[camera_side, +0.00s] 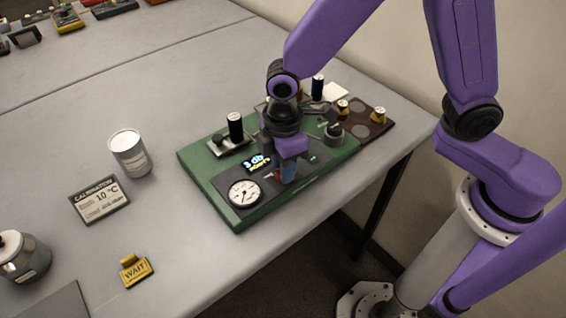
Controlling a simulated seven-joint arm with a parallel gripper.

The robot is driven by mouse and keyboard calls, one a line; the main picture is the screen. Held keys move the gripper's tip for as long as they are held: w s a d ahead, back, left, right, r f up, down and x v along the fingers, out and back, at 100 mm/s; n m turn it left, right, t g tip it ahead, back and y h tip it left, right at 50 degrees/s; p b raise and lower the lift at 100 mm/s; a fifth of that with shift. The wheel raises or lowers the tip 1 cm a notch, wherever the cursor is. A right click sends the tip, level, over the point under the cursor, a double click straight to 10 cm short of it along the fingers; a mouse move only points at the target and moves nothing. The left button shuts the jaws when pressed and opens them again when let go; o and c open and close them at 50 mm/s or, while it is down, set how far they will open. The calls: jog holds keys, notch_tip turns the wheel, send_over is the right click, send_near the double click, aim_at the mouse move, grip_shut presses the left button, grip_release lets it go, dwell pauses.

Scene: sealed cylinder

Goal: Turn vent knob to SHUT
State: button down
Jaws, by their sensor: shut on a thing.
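The green-edged unit (228,216) lies on the table with a dark panel on top. My gripper (287,168) points down over the panel, to the right of the lit display (257,163) and above right of the round white gauge (243,193). A dark round knob (333,132) sits apart, further right on the unit.
A white can (129,153), a calibration sign (99,199) and a yellow WAIT sign (136,271) stand left. The table between is clear.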

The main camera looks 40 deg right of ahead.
jog(key=c, duration=0.8)
grip_release()
jog(key=shift+c, duration=0.2)
notch_tip(320, 180, up, 18)
jog(key=shift+f, duration=0.25)
jog(key=s+d+f+m, duration=0.1)
jog(key=s+d+f, duration=0.2)
jog(key=s+d, duration=0.5)
jog(key=s+d+f+m, duration=0.2)
jog(key=s+d+f, duration=0.2)
jog(key=s+d, duration=0.5)
jog(key=d, duration=0.2)
jog(key=shift+s+d+f, duration=0.15)
jog(key=shift+s+d, duration=0.1)
jog(key=shift+d, duration=0.1)
